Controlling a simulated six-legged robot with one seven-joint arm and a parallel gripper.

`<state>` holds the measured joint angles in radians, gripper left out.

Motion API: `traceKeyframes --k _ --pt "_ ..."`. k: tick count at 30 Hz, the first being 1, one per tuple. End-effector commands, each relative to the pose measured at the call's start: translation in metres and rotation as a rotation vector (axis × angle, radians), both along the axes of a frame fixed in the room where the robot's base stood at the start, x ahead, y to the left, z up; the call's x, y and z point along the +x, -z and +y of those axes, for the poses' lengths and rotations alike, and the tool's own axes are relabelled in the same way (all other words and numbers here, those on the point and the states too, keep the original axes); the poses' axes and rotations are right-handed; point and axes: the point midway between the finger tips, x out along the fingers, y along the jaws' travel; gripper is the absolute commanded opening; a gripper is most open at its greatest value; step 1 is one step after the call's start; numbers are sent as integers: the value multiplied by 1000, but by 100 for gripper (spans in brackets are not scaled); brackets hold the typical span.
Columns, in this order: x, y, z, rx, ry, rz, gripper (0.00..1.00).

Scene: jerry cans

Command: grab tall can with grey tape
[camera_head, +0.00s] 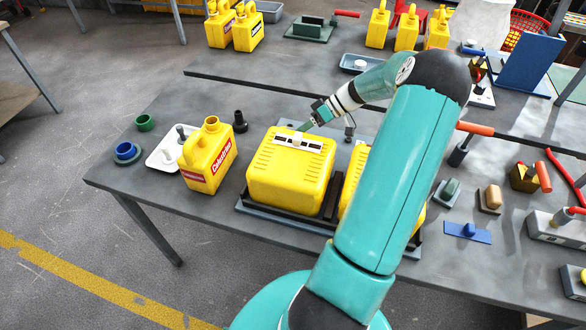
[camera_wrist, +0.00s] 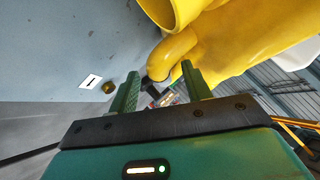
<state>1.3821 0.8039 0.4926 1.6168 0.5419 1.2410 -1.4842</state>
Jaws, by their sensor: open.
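A yellow jerry can (camera_head: 210,155) with a red label and a round neck stands upright on the near table, left of the big yellow containers. I cannot make out grey tape on any can. My gripper (camera_head: 301,128) is above the back top edge of the nearer big yellow container (camera_head: 290,170) and points left. In the wrist view my gripper (camera_wrist: 160,88) is open, with two green fingers apart and nothing held between them. A yellow can (camera_wrist: 245,45) with a curved handle and round neck lies ahead and to the upper right there. I cannot tell which can it is.
A white tray (camera_head: 160,160), blue ring (camera_head: 126,151), green ring (camera_head: 145,122) and black fitting (camera_head: 240,122) stand around the labelled can. The big containers sit in a black frame (camera_head: 285,222). More yellow cans (camera_head: 248,27) stand on the back table.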

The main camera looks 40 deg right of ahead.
Motion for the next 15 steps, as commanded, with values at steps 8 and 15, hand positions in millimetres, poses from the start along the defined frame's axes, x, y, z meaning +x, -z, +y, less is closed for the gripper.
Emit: traceKeyframes --k 8,15 --pt "1 1 1 0 0 0 39" --pt "1 1 1 0 1 1 0"
